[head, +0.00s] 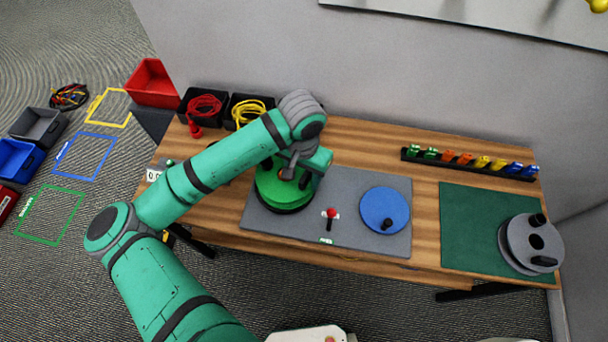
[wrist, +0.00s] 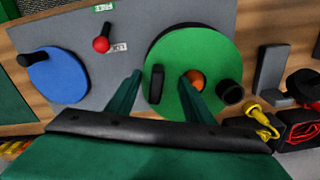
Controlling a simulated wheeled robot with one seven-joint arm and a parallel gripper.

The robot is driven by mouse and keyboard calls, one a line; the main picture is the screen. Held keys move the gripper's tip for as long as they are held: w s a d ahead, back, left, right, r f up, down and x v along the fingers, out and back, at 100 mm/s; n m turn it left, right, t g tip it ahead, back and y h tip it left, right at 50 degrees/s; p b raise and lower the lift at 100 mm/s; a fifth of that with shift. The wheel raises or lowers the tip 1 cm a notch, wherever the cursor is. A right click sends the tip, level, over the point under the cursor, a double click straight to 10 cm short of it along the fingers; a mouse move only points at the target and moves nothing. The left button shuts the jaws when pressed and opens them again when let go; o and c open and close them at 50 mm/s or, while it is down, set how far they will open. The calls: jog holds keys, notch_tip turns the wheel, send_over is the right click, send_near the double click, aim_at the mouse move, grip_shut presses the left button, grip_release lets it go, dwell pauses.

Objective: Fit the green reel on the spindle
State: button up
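The green reel (head: 270,193) is at the left of the grey mat, partly hidden under my arm in the head view. In the wrist view the reel (wrist: 207,50) shows a black bar grip (wrist: 157,85), a black knob (wrist: 230,92) and an orange centre (wrist: 197,78). The orange piece appears to be the spindle's top in the reel's hole; how deep the reel sits I cannot tell. My gripper (wrist: 160,76) is open over the reel. Its fingers are on either side of the bar grip, with gaps visible between.
A red-knobbed lever (head: 331,214) and a blue disc (head: 384,210) with a black knob are to the right. A grey reel (head: 531,244) lies on the green mat (head: 465,220). Black bins with red (head: 204,105) and yellow cable (head: 249,109) stand behind. A connector rack (head: 470,163) is at the back.

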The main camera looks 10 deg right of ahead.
jog(key=shift+o, duration=1.4)
jog(key=shift+a+f, duration=0.25)
jog(key=shift+a, duration=0.25)
jog(key=shift+r, duration=0.1)
jog(key=shift+o, duration=0.5)
jog(key=r, duration=1.1)
jog(key=shift+s+d, duration=0.1)
jog(key=shift+d, duration=0.3)
